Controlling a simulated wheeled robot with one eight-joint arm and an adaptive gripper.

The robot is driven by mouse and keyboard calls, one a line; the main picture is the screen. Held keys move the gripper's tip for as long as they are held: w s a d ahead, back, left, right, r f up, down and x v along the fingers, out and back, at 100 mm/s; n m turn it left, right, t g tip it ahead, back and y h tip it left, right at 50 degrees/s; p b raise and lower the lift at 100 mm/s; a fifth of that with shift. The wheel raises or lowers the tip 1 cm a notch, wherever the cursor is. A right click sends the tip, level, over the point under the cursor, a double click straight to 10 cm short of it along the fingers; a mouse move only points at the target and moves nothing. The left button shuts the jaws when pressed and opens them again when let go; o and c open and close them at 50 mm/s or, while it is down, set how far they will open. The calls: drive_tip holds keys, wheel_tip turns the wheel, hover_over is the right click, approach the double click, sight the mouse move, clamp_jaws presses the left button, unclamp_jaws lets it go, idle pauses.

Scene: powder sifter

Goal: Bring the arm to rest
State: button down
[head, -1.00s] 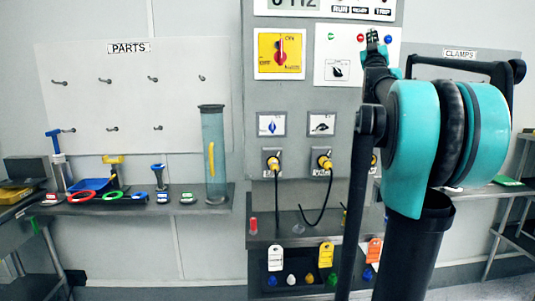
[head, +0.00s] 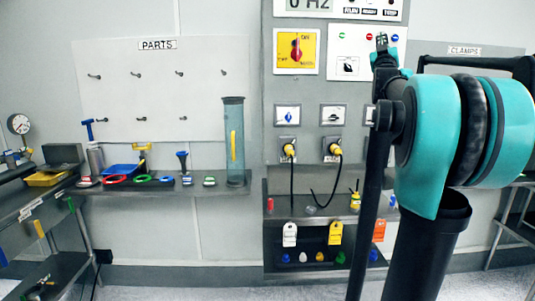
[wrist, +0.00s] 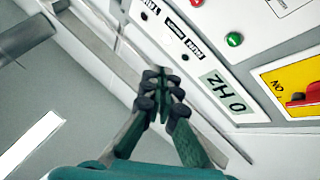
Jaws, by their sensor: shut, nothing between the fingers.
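My gripper (wrist: 163,92) is shut and empty in the wrist view, its dark fingertips together. Behind it in that view is the grey control panel with the "0 Hz" display (wrist: 226,92). In the head view my gripper (head: 382,42) is small and dark, raised at the top of my folded arm. It appears in front of the white button plate (head: 349,66). The gap between gripper and panel is hard to judge.
A shelf at the left carries a clear cylinder (head: 234,150), a blue tray (head: 121,171) and coloured rings. A yellow-red rotary switch (head: 296,51) and yellow plugs (head: 334,150) with black cables are on the panel. A side bench (head: 36,200) stands at far left. Floor shows below.

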drive_tip(key=s+a+f+g+y, duration=0.2)
drive_tip(key=a+f+g, duration=0.15)
drive_tip(key=f, duration=0.95)
drive_tip(key=s+a+f+g+y, duration=0.1)
drive_tip(key=a+f+g, duration=0.25)
drive_tip(key=f, duration=1.05)
drive_tip(key=s+a+f+g+y, duration=0.2)
drive_tip(key=a+f+g, duration=0.15)
drive_tip(key=f, duration=0.95)
drive_tip(key=s+a+f+g, duration=0.3)
drive_tip(key=s+f, duration=0.7)
drive_tip(key=f, duration=0.1)
drive_tip(key=s+a+f+g+y, duration=0.1)
drive_tip(key=s+a+f+g, duration=0.2)
drive_tip(key=s+f, duration=0.8)
drive_tip(key=s+a+f+g+y, duration=0.1)
drive_tip(key=s+a+f+g, duration=0.2)
drive_tip(key=s+f, duration=0.8)
drive_tip(key=shift+a+f+m+g, duration=0.15)
drive_tip(key=shift+a+m+g, duration=0.15)
drive_tip(key=shift+a+g, duration=0.15)
